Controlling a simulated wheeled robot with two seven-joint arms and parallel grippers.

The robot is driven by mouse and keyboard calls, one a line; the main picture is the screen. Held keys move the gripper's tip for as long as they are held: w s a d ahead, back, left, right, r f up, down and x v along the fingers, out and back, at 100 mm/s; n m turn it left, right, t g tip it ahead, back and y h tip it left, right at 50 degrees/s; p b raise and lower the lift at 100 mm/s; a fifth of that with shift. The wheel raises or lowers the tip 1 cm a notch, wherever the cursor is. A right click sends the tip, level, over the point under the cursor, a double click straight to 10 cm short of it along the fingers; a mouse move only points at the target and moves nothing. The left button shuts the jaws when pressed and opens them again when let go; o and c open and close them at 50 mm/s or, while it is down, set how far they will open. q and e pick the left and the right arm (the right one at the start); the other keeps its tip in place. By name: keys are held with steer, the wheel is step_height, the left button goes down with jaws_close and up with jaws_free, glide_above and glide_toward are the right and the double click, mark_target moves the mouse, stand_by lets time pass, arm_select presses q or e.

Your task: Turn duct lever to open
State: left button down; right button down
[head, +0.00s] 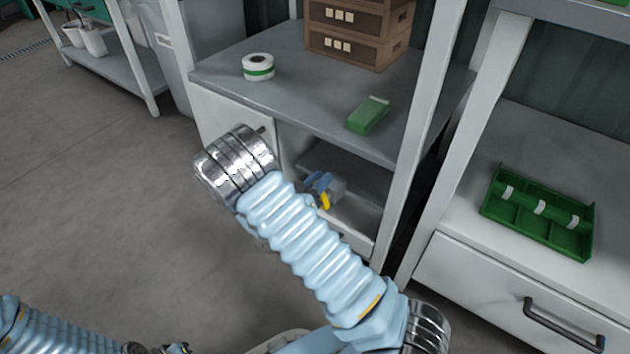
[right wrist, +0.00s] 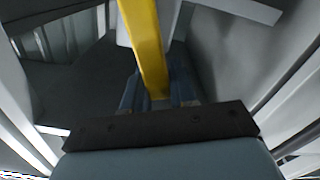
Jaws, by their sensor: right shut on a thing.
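The yellow duct lever (right wrist: 143,45) runs up the right wrist view as a long bar, its near end between the blue fingers of my right gripper (right wrist: 157,88). The gripper is shut on it. In the head view, a short yellow piece of the lever (head: 325,201) shows beside my right gripper (head: 320,184), inside the open bay under the grey shelf. My right forearm hides part of that bay. The duct and the lever's pivot cannot be made out. My left arm shows only at the lower left edge, without its gripper.
The grey shelf (head: 290,95) above the bay carries a tape roll (head: 258,67), a green box (head: 368,114) and brown crates (head: 345,45). White posts flank the bay closely. A green tray (head: 540,240) lies on the right counter. Open floor (head: 120,210) lies left.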

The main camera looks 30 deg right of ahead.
steer(key=shift+s+d+r+m+b, duration=0.1)
steer(key=shift+s+m+b, duration=0.2)
steer(key=shift+m, duration=0.45)
steer(key=shift+s+d+m+b, duration=0.15)
steer(key=shift+s+m, duration=0.25)
steer(key=shift+m, duration=0.3)
steer(key=shift+s+d+r+m+b, duration=0.15)
steer(key=shift+s+m, duration=0.2)
steer(key=shift+m, duration=0.4)
steer(key=shift+f, duration=0.1)
steer(key=c, duration=1)
jaws_free()
steer(key=p+v, duration=0.1)
steer(key=v, duration=1.3)
steer(key=shift+d, duration=0.1)
